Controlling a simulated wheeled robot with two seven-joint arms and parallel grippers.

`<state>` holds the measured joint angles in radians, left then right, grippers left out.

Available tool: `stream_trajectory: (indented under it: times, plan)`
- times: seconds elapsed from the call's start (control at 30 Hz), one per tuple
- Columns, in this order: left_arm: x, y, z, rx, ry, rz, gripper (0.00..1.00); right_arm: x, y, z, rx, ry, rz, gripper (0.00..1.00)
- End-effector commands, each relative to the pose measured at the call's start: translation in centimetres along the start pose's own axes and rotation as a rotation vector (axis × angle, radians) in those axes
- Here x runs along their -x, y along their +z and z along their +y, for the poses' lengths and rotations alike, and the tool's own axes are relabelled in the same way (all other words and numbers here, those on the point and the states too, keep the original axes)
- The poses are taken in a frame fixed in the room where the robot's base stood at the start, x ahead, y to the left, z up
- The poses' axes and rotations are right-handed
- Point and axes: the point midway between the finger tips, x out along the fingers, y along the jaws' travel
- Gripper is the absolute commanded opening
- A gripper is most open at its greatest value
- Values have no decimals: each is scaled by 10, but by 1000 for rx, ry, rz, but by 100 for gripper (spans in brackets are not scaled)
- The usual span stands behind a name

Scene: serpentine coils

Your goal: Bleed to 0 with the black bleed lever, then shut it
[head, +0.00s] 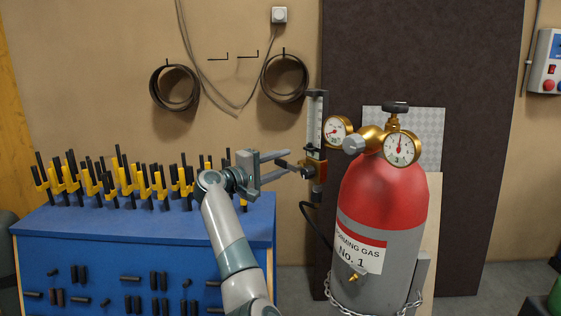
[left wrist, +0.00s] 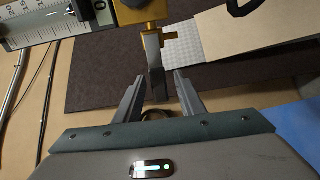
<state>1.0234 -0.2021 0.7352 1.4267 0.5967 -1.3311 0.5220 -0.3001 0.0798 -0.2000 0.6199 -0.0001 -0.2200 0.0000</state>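The black bleed lever (left wrist: 154,66) sticks out from a brass block (left wrist: 138,12) in the left wrist view. In the head view the brass block (head: 316,170) sits at the foot of an upright flow meter (head: 315,122) with a scale. My left gripper (head: 293,161) is open beside the block. In the left wrist view my left gripper (left wrist: 158,82) has the lever's free end between its two fingertips, with a gap visible on each side. My right gripper is not in view.
A red and grey gas cylinder (head: 383,190) stands right of the flow meter, with two dial gauges (head: 402,148) and a chain (head: 370,307). A blue rack (head: 140,225) with several yellow-and-black clamps is at the left. Coils (head: 284,78) hang on the wall.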

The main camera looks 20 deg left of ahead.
Motion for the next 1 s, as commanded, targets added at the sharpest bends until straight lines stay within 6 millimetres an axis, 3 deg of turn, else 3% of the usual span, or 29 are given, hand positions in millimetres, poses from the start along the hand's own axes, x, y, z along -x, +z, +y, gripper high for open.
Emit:
stream_trajectory:
  times: [0.23, 0.4, 0.77, 1.0]
  plan:
    - [0, 0, 0, 0, 0, 0, 36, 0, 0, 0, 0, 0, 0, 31]
    - [0, 0, 0, 0, 0, 0, 0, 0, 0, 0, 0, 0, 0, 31]
    - [1, -1, -1, -20, 1, 1, 0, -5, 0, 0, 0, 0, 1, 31]
    - [1, -1, 1, -111, 8, 1, 0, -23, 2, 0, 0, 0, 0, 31]
